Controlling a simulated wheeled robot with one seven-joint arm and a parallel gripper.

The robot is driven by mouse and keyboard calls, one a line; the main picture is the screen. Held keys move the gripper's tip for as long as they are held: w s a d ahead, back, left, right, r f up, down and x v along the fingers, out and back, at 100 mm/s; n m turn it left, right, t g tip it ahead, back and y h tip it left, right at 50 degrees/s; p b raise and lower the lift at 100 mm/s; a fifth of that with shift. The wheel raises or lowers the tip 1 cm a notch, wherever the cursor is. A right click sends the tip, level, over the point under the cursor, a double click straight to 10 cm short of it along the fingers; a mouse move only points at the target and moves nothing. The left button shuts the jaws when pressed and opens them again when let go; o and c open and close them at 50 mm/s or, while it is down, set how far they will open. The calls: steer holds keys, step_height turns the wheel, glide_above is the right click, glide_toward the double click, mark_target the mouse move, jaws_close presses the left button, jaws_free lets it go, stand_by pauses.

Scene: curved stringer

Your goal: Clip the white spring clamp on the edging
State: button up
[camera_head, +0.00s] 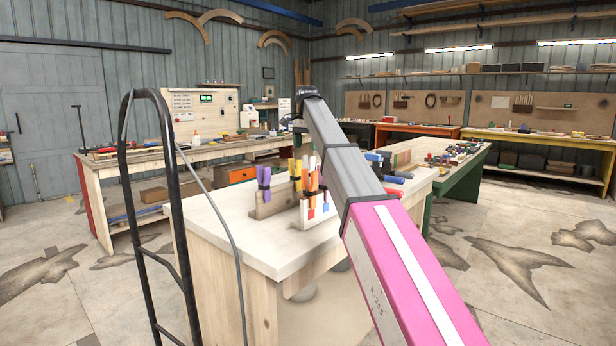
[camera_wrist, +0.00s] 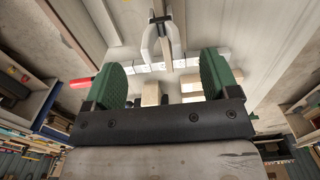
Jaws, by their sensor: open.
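In the wrist view, my gripper (camera_wrist: 165,62) is open, with a green finger pad on each side. A white spring clamp (camera_wrist: 149,45) shows ahead of the pads, near the top middle. Its two white arms spread toward me, and its black middle lies farther off. It lies in line with the gap between the pads, and neither pad visibly touches it. A thin wooden strip (camera_wrist: 179,20) runs beside it; I cannot tell whether this is the edging. In the head view my arm hides part of the bench, and I cannot make out the gripper or the white clamp clearly.
A pale workbench (camera_head: 240,230) holds purple clamps (camera_head: 264,177) on a wooden stand and yellow and orange clamps beside a white block (camera_head: 320,210). Blue, red and black tools (camera_head: 390,170) lie farther right. A black tubular frame (camera_head: 175,200) stands at left. The bench's left front is bare.

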mark_target(307, 164)
step_height(307, 164, down, 8)
steer(key=shift+w+d+r, duration=0.1)
steer(key=shift+d, duration=0.05)
steer(key=c, duration=1.2)
